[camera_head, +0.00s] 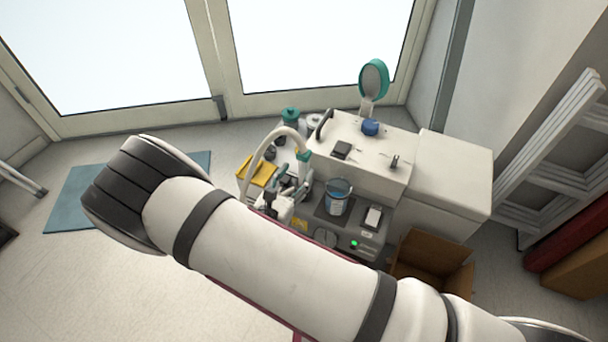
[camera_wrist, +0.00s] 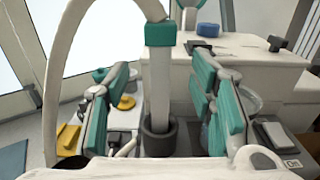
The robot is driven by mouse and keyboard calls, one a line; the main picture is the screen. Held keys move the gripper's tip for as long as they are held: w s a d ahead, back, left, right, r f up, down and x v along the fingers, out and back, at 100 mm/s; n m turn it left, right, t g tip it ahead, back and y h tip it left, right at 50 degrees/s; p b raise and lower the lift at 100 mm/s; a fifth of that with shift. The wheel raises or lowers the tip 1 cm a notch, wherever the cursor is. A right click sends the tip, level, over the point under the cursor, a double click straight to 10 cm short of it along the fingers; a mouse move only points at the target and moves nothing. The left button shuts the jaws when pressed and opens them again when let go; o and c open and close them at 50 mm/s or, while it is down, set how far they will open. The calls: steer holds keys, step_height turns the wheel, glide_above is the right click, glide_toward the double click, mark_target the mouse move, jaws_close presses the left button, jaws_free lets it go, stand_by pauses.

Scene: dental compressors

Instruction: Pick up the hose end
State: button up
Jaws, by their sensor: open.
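The white hose (camera_head: 256,158) arches up from the compressor unit. In the wrist view its arch (camera_wrist: 55,75) runs up along the left, and its end (camera_wrist: 159,85) hangs straight down below a teal collar (camera_wrist: 160,34). The lower tip is at a dark grey round cup (camera_wrist: 158,138); whether it sits inside or behind the rim I cannot tell exactly. My gripper (camera_wrist: 160,108) is open, with one teal-padded finger on each side of the hose end and a visible gap at both. In the head view my gripper (camera_head: 285,188) is small and partly hidden by my arm.
The white cabinet (camera_head: 370,150) stands behind, with a blue knob (camera_head: 370,127) and a round teal-rimmed piece (camera_head: 374,80). A blue-labelled can (camera_head: 337,197) stands beside my gripper. A cardboard box (camera_head: 432,262) lies at the right. Floor at left is open, with a blue mat (camera_head: 75,196).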

mark_target(302, 163)
steer(key=shift+r+b+x, duration=0.15)
steer(key=shift+b+x, duration=0.3)
steer(key=shift+x, duration=0.9)
steer(key=shift+r+b+x, duration=0.2)
steer(key=shift+b+x, duration=0.25)
steer(key=shift+x, duration=0.9)
jaws_close()
